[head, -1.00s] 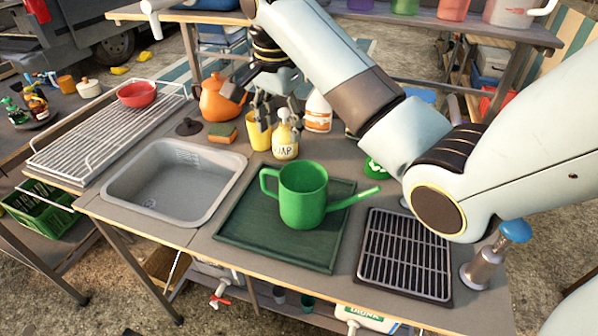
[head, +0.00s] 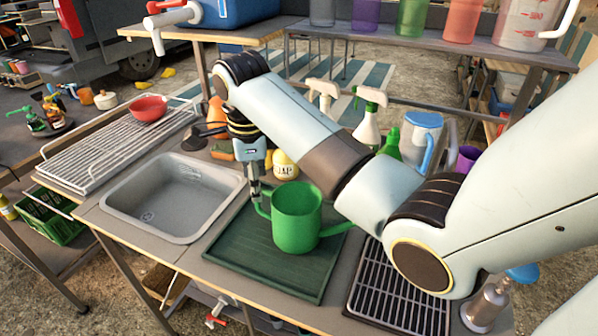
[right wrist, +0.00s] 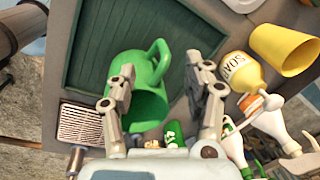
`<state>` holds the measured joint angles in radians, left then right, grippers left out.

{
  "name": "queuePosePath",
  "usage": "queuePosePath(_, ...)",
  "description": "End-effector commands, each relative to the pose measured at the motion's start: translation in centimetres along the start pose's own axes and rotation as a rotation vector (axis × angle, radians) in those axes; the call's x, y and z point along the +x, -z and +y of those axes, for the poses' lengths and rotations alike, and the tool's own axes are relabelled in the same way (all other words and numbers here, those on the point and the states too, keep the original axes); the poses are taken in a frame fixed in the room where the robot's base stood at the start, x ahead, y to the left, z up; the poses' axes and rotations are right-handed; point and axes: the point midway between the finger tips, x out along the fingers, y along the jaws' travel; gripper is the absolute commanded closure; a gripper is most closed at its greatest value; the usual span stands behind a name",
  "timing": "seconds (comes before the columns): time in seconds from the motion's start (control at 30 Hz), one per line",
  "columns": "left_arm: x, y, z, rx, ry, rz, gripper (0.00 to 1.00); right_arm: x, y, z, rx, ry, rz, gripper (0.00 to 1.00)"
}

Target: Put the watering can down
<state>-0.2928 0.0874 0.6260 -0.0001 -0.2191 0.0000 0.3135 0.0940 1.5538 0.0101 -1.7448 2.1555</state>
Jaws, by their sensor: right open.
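The green watering can (head: 296,218) stands upright on the dark green tray (head: 265,268). Its handle faces left and its spout points right, partly hidden behind my right arm. My right gripper (head: 262,194) is pointed down at the handle side of the can. The right wrist view shows my right gripper (right wrist: 160,65) open, its two fingers on either side of the handle and rim of the can (right wrist: 128,62). I cannot tell whether a finger touches the can. My left gripper is in neither view.
A sink (head: 178,197) lies left of the tray and a black grate (head: 392,292) right of it. A soap bottle (head: 285,165) stands behind the can. Spray bottles and a pitcher (head: 420,140) stand farther back. A red bowl (head: 149,108) sits on the wire rack.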

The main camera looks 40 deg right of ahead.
Motion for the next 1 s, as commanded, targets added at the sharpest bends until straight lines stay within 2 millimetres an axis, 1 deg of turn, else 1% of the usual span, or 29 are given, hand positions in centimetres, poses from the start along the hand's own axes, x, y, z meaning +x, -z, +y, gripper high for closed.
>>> queuePosePath(0.1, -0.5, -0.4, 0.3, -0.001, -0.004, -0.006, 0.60, 1.9, 0.1, -0.1, 0.000, -0.004, 0.002, 0.49)
queuePosePath(0.23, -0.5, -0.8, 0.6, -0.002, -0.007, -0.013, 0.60, 3.7, 0.0, -0.1, 0.000, -0.002, 0.001, 0.49)
queuePosePath(0.33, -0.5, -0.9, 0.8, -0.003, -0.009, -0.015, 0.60, 4.2, 0.0, -0.1, 0.000, -0.001, 0.000, 0.49)
queuePosePath(0.5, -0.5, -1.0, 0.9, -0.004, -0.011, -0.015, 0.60, 4.2, 0.0, -0.1, -0.001, 0.000, 0.000, 0.49)
queuePosePath(0.53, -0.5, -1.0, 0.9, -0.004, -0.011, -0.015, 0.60, 4.2, 0.0, -0.1, -0.001, 0.000, 0.000, 0.50)
queuePosePath(0.9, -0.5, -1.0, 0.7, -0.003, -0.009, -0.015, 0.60, 4.2, 0.0, -0.1, -0.001, -0.001, 0.000, 0.99)
queuePosePath(1.0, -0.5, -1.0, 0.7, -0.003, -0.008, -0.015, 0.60, 4.2, 0.0, -0.1, -0.001, -0.001, 0.000, 1.00)
